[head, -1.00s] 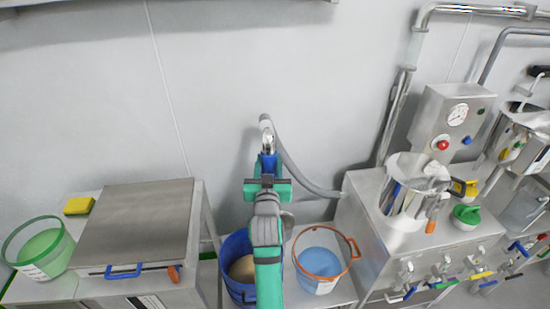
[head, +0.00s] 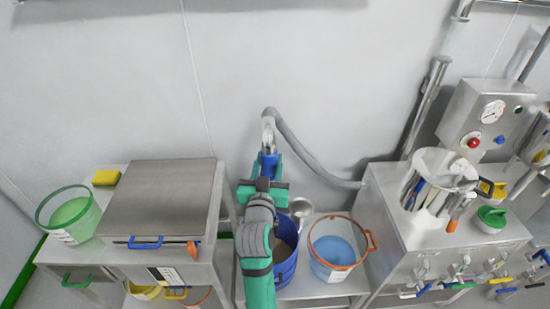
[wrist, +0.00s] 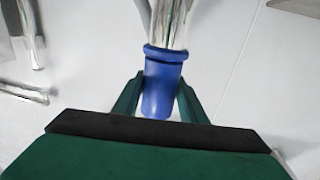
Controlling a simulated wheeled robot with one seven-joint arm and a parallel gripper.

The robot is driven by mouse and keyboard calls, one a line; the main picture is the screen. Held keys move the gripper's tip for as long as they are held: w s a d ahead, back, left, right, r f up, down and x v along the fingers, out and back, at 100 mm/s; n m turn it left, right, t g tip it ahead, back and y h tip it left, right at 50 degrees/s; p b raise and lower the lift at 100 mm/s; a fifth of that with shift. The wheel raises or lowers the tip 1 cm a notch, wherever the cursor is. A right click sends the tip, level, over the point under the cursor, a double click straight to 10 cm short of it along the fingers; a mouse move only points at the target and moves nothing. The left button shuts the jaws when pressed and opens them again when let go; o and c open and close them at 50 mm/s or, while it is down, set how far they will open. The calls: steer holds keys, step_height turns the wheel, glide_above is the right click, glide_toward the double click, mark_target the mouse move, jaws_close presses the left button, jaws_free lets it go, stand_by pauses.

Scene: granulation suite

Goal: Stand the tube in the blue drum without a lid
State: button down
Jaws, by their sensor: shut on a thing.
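My gripper (head: 267,172) is shut on the blue collar (wrist: 162,85) of the tube. The tube's metal part (head: 268,135) points up from the collar, and a grey hose (head: 310,150) runs from its top down to the steel cabinet. The blue drum (head: 287,272) stands open on a low shelf, below and slightly right of the gripper in the head view. It holds tan material, and my arm hides its left side. The tube is held above and apart from the drum.
A clear drum with an orange rim (head: 370,240) and blue contents stands right of the blue drum. The steel cabinet (head: 400,235) carries a tool pot (head: 430,205). A lidded steel bin (head: 160,195) and a green-rimmed bucket (head: 68,225) are at left. The wall is behind.

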steer(key=shift+s+a, duration=0.6)
steer(key=shift+a, duration=0.15)
steer(key=shift+d+f, duration=0.1)
steer(key=shift+f, duration=14.4)
steer(key=c, duration=1.1)
jaws_free()
steer(key=shift+o, duration=0.4)
steer(key=shift+f, duration=0.15)
steer(key=s+a, duration=0.1)
steer(key=s, duration=0.9)
steer(key=shift+s+a, duration=0.25)
steer(key=shift+a, duration=0.05)
